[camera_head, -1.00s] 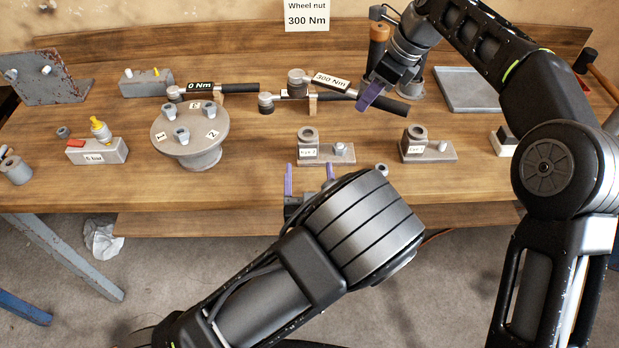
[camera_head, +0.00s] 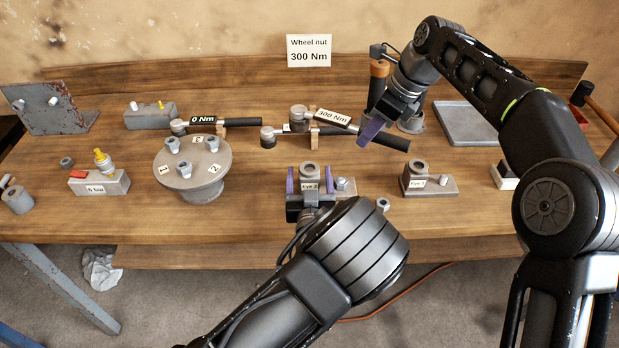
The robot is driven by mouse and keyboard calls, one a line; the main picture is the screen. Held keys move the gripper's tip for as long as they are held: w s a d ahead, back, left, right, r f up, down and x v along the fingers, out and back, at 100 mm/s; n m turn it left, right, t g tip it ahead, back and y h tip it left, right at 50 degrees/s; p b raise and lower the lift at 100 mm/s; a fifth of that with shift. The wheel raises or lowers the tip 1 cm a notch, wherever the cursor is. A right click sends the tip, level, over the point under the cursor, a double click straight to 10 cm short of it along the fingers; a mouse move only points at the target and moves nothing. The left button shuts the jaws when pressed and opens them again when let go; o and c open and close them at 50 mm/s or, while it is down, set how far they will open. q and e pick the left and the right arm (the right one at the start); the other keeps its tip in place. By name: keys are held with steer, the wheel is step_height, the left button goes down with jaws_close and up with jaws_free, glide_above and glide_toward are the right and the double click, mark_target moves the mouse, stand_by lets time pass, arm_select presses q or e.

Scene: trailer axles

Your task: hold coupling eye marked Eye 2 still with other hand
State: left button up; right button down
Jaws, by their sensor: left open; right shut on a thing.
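The coupling eye marked Eye 2 (camera_head: 309,169) stands on a grey block near the bench's front edge. My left gripper (camera_head: 309,182) is open, with one purple finger on each side of the Eye 2 block. Whether the fingers touch it cannot be told. My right gripper (camera_head: 372,131) is shut on the black handle of the torque wrench labelled 300 Nm (camera_head: 331,117), behind and to the right of Eye 2. The wrench head lies at the holder, away from the eye.
A similar coupling eye block (camera_head: 430,187) stands to the right. A loose nut (camera_head: 383,204) lies near the front edge. A round hub (camera_head: 192,166) with studs is at the left. A wrench labelled 0 Nm (camera_head: 203,120) and a grey tray (camera_head: 468,123) lie farther back.

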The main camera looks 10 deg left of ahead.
arm_select(q)
jaws_close()
arm_select(e)
steer(key=shift+r, duration=0.1)
stand_by(0.6)
arm_select(q)
steer(key=c, duration=0.6)
jaws_free()
jaws_close()
steer(key=shift+f+b, duration=0.2)
steer(key=shift+b, duration=0.2)
arm_select(e)
steer(key=shift+f, duration=0.35)
